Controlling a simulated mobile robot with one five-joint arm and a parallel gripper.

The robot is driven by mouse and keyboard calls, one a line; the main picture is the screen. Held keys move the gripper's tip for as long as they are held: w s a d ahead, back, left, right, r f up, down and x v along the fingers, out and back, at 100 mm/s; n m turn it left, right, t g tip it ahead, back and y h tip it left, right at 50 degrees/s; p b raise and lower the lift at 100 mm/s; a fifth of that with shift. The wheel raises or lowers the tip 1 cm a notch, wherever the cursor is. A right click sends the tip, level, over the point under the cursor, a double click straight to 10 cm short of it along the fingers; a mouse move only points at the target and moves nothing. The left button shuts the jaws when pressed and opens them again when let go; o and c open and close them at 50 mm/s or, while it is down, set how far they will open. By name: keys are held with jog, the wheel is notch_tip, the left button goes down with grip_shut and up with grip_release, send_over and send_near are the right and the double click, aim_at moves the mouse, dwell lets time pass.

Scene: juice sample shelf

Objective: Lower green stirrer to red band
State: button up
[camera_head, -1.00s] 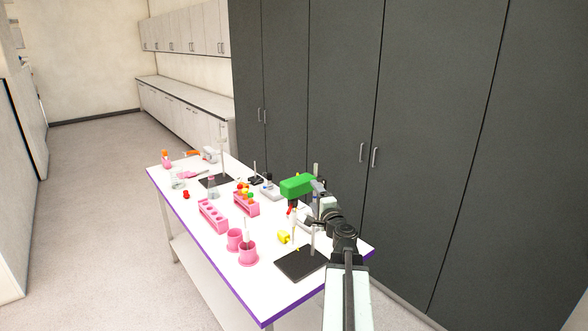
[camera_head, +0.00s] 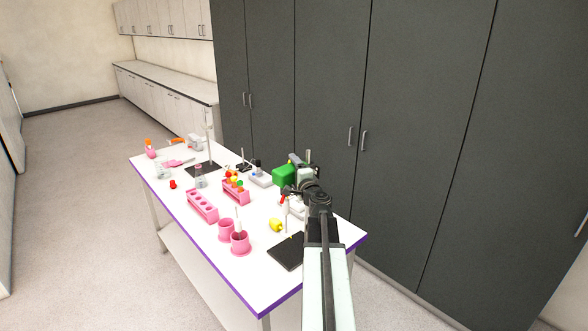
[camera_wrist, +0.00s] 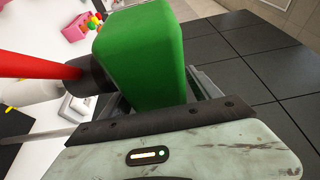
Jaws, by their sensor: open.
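The green stirrer (camera_head: 284,176) is a green block at the right side of the table, beside an upright metal rod (camera_head: 308,157). In the wrist view the green block (camera_wrist: 142,52) fills the upper middle, with a black collar and a red shaft (camera_wrist: 38,66) on its left. My gripper (camera_head: 300,178) is at the stirrer and covers its right side. In the wrist view my open jaws (camera_wrist: 155,100) lie on either side of the block's near end; I cannot tell whether they touch it. A small red patch (camera_head: 283,199) shows below the stirrer; I cannot tell whether it is the red band.
The white table (camera_head: 205,262) carries pink cups (camera_head: 241,245), pink racks (camera_head: 202,207), a yellow object (camera_head: 276,225) and a black stand base (camera_head: 286,253). Dark cabinets (camera_head: 430,150) stand behind it. Open floor (camera_head: 70,220) lies to the left.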

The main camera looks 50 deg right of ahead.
jog(key=shift+w+d, duration=0.3)
jog(key=shift+w, duration=0.35)
jog(key=shift+s, duration=0.1)
jog(key=shift+c, duration=0.3)
grip_shut()
notch_tip(320, 180, down, 5)
jog(key=b, duration=0.5)
jog(key=shift+o, duration=0.3)
grip_release()
